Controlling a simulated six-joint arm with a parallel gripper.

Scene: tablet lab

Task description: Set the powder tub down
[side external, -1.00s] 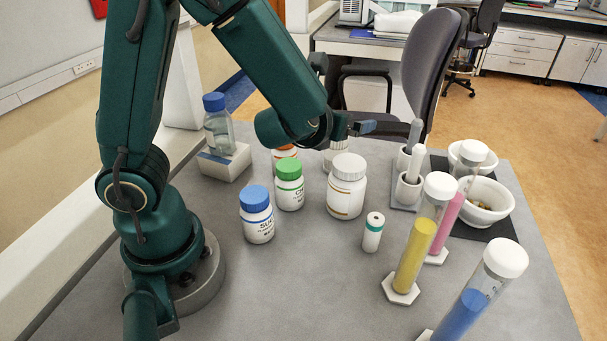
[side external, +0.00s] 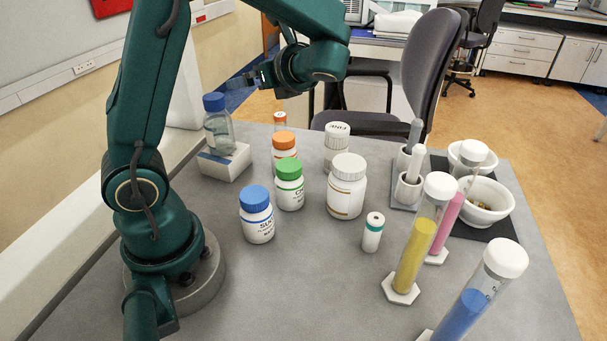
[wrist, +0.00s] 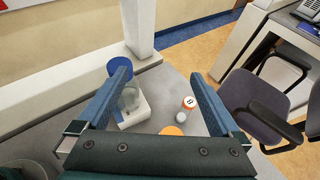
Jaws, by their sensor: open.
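My gripper (side external: 245,82) is raised above the back left of the bench, open and empty. The wrist view shows its two spread fingers (wrist: 158,76) with nothing held between them. Several white tubs stand upright on the bench: a large white-lidded one (side external: 347,190), a smaller one with a marked white lid (side external: 337,148) behind it, a blue-lidded one (side external: 257,222), a green-lidded one (side external: 289,190) and an orange-lidded one (side external: 284,150). Which of them is the powder tub I cannot tell. My gripper is apart from all of them.
A blue-capped bottle (side external: 218,125) stands on a white block (side external: 224,162), below my gripper. A small orange-capped vial (side external: 280,121) is at the back. Tall powder cylinders (side external: 415,245), a small teal-banded container (side external: 373,232) and bowls (side external: 487,200) stand right. The front middle is clear.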

